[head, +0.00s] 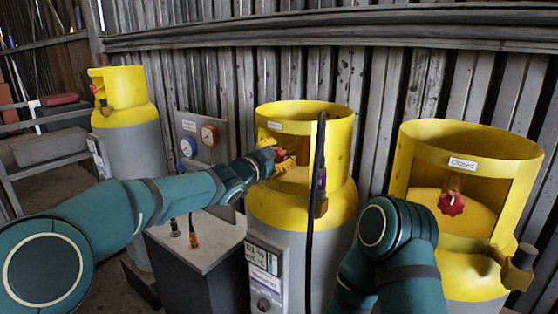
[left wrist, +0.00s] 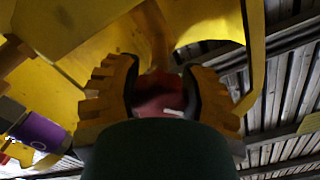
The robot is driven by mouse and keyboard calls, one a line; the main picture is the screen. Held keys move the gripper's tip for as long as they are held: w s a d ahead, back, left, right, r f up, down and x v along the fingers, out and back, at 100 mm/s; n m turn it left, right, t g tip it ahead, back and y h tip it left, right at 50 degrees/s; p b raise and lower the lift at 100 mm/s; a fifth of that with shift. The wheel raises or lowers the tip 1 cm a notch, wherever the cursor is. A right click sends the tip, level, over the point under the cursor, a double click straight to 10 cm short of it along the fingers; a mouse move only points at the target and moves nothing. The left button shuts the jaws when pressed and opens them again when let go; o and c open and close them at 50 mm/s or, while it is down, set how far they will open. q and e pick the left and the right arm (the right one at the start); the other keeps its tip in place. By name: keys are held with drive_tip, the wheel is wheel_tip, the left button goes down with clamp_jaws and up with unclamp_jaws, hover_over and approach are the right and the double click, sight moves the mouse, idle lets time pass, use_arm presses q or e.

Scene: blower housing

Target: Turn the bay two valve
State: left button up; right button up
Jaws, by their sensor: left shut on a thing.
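The middle gas cylinder (head: 262,205) is grey with a yellow top and an open-fronted yellow collar, and I take it to be bay two. My left gripper (head: 284,161) reaches into the collar opening from the left. It is shut on a red valve knob (head: 281,154), which its fingers mostly hide in the head view. In the left wrist view, the red knob (left wrist: 160,94) sits between the two ridged fingers (left wrist: 158,88), inside the yellow collar (left wrist: 55,45). My right arm shows at the lower right, but its gripper is not visible.
A right cylinder (head: 455,226) has a red knob (head: 451,203) and a "Closed" label. Another yellow-topped cylinder (head: 125,140) stands at the left. A gauge panel (head: 196,140) stands behind my left arm.

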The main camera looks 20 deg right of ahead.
use_arm(q)
drive_tip(key=m, duration=0.1)
drive_tip(key=m+b, duration=0.1)
drive_tip(key=m, duration=0.1)
drive_tip(key=shift+f+m, duration=0.2)
drive_tip(key=shift+m, duration=0.1)
drive_tip(key=m+b, duration=0.1)
drive_tip(key=m, duration=0.3)
drive_tip(key=shift+w+r+b, duration=0.1)
drive_tip(key=shift+b, duration=0.2)
drive_tip(key=shift+m, duration=0.4)
drive_tip(key=o, duration=1.2)
drive_tip(key=shift+a, duration=0.1)
drive_tip(key=shift+o, duration=0.2)
drive_tip(key=shift+r, duration=0.1)
